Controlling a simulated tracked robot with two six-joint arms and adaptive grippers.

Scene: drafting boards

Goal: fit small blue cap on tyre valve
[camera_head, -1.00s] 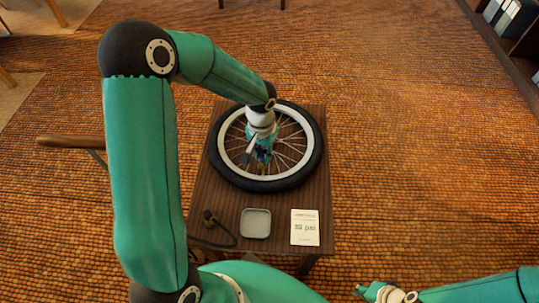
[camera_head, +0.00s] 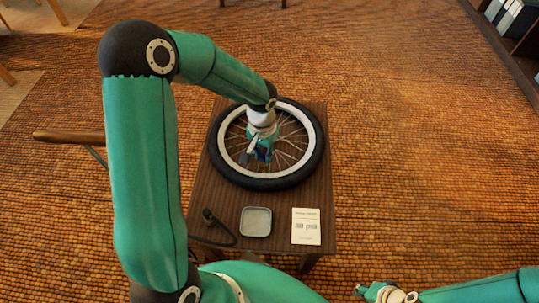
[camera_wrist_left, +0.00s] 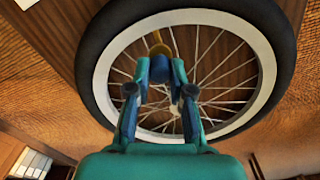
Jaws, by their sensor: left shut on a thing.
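The bicycle wheel (camera_head: 306,170), with a black tyre and a white rim, lies flat on the dark wooden table. My left gripper (camera_head: 262,156) is over the spokes, inside the rim. In the left wrist view its fingers (camera_wrist_left: 160,72) close on a small blue piece (camera_wrist_left: 160,69), which looks like the cap. A brass-coloured part (camera_wrist_left: 158,42) shows just past the fingertips; I cannot tell whether it is the valve or whether the cap touches it. My right gripper (camera_head: 368,291) is at the bottom edge, away from the wheel; its jaws are unclear.
On the near part of the table (camera_head: 196,216) lie a dark hose-like piece (camera_head: 216,226), an empty-looking square dish (camera_head: 256,222) and a white card (camera_head: 306,226) with printing. A wooden chair part (camera_head: 70,137) is left of the table. The carpet at right is clear.

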